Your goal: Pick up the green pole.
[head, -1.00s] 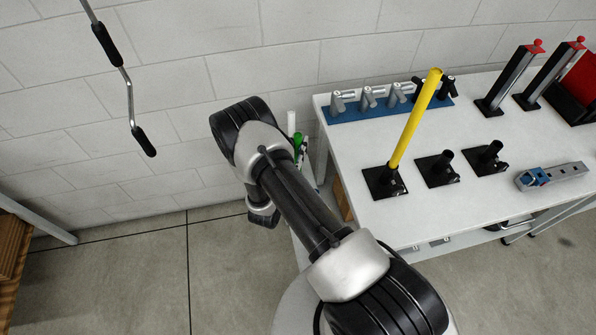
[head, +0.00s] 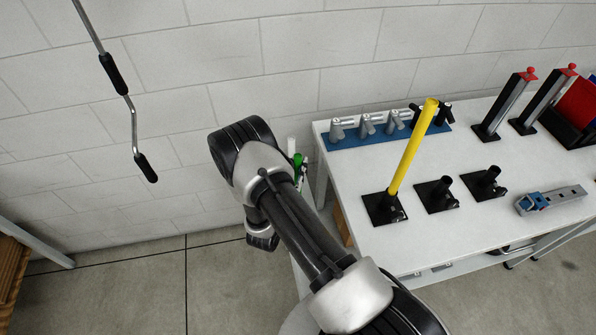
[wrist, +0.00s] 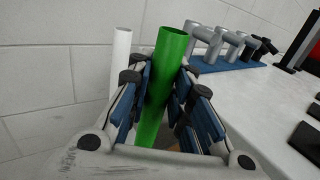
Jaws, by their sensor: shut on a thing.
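The green pole (wrist: 165,85) stands between the blue-padded fingers of my gripper (wrist: 170,108) in the wrist view. The fingers are shut on it, and its open upper end rises above them. Its lower end is hidden by the gripper body. In the head view only a small part of the green pole (head: 298,172) shows behind my arm, left of the white table. My gripper is mostly hidden behind the arm there.
A white pole (wrist: 121,62) stands just left of the green one. The white table (head: 345,165) is close on the right. On it, a yellow pole (head: 414,145) stands in a black base, beside a blue rack (head: 370,137) of grey fittings. A crank handle (head: 130,105) hangs at left.

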